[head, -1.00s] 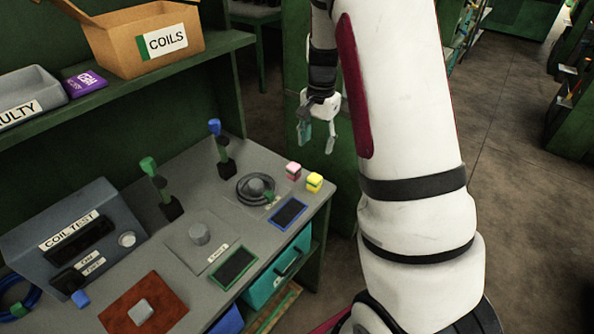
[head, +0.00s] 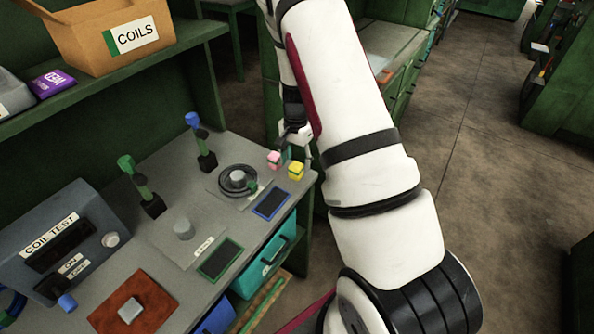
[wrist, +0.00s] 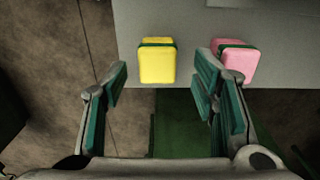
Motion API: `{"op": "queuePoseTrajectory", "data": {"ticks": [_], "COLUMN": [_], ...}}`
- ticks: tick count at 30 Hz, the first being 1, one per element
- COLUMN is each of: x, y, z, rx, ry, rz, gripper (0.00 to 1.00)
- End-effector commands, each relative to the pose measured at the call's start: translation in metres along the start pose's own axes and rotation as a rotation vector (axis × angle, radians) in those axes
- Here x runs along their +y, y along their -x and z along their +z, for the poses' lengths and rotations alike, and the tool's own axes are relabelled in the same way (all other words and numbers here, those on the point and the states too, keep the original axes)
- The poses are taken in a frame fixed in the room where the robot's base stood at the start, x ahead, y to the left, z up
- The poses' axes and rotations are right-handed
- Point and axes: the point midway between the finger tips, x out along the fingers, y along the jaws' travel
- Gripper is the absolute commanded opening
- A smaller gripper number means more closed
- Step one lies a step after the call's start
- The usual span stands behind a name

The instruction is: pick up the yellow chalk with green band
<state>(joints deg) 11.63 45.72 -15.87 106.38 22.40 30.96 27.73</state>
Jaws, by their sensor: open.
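The yellow chalk with a green band (wrist: 157,64) is a small block on the grey bench top near its edge. It also shows in the head view (head: 296,171) at the bench's far right corner. In the wrist view my gripper (wrist: 160,88) is open, with green-padded fingers spread wide. The yellow chalk lies just beyond the fingertips and between their lines, nearer the left finger. Nothing is between the fingers. In the head view my gripper (head: 297,145) is partly hidden by my arm, close to the chalk.
A pink chalk with a green band (wrist: 237,62) sits right of the yellow one, ahead of the right finger. The bench top (head: 225,215) also holds a round coil (head: 238,180), a blue-framed pad (head: 271,204) and upright green and blue-topped posts. Open floor lies right.

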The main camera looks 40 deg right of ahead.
Motion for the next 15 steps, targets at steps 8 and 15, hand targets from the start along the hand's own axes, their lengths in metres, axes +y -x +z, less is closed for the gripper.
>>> {"op": "queuePoseTrajectory", "data": {"ticks": [8, 15], "x": [0.003, 0.002], "y": [-0.032, -0.034], "z": [0.004, 0.003], "rx": [-0.001, 0.001], "ry": [-0.001, 0.000], "rz": [0.002, 0.000], "gripper": [0.53, 0.53]}}
